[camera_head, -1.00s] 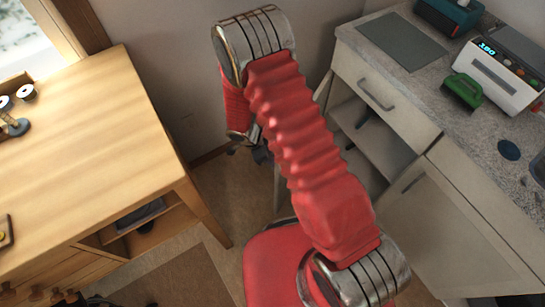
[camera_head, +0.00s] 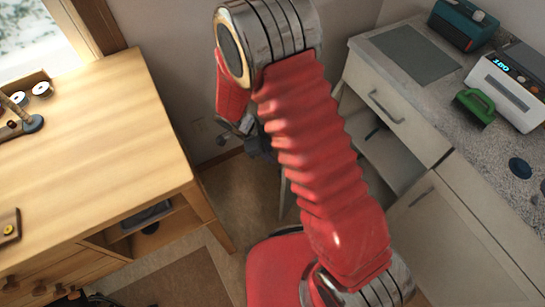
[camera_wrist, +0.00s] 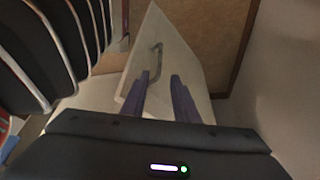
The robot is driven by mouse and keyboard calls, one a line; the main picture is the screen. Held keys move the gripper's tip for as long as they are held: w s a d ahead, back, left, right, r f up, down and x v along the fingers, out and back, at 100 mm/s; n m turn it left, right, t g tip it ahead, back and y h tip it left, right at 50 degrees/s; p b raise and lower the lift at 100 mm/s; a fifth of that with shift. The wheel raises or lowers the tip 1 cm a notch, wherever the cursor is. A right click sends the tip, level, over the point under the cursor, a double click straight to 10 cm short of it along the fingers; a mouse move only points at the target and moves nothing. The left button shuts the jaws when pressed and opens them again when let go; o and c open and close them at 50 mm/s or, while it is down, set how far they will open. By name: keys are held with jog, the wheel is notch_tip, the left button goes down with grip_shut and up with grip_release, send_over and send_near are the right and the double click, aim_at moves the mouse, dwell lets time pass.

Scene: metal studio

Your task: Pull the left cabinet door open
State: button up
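The left cabinet stands open below its drawer, with its shelf (camera_head: 393,157) showing in the head view. A pale strip (camera_head: 283,197) behind my red arm looks like its swung-out door, mostly hidden. In the wrist view a pale door panel (camera_wrist: 185,55) with a metal bar handle (camera_wrist: 157,61) stands at an angle. My gripper (camera_wrist: 160,80) points at this panel with its two purple fingers apart. The handle appears between and beyond the fingertips in the picture; I cannot tell whether they touch it.
The right cabinet door (camera_head: 445,245) is shut, and a drawer (camera_head: 390,108) above the open shelf is shut. A wooden desk (camera_head: 90,160) stands left, with floor (camera_head: 245,195) between.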

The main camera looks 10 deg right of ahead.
jog(key=shift+v, duration=1.35)
jog(key=shift+c, duration=0.3)
